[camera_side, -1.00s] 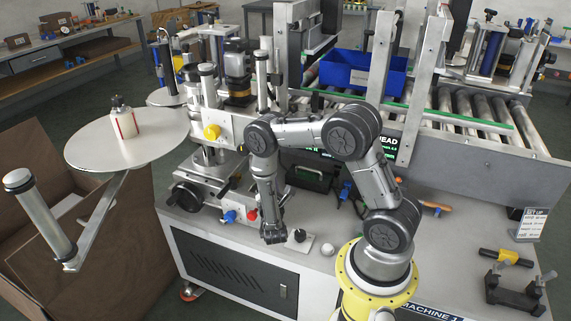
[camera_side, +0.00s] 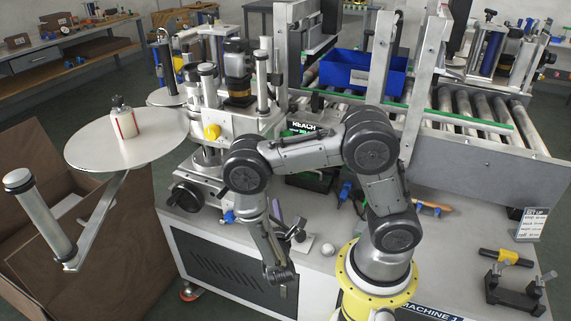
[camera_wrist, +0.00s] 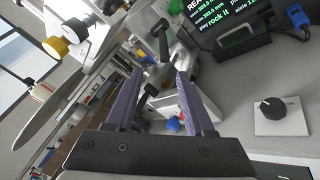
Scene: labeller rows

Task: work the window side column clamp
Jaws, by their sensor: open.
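My gripper (camera_wrist: 159,74) is open in the wrist view, its two purple-grey fingers apart with nothing held. A black lever handle (camera_wrist: 160,32) stands beyond the fingertips. Another dark handle (camera_wrist: 148,91) shows in the gap between the fingers, apart from them as far as I can see. A blue knob (camera_wrist: 173,124) and a small red part show lower in that gap. In the side view the blue knob (camera_side: 229,216) is at the machine's foot, left of my forearm. I cannot tell which handle is the window side column clamp. My arm hides part of the column's base in the side view.
A lit screen (camera_wrist: 216,17) and a black dial on a plate (camera_wrist: 280,113) lie to the right in the wrist view. A yellow knob (camera_side: 212,132), a handwheel (camera_side: 187,196) and a round disc (camera_side: 90,150) flank the machine.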

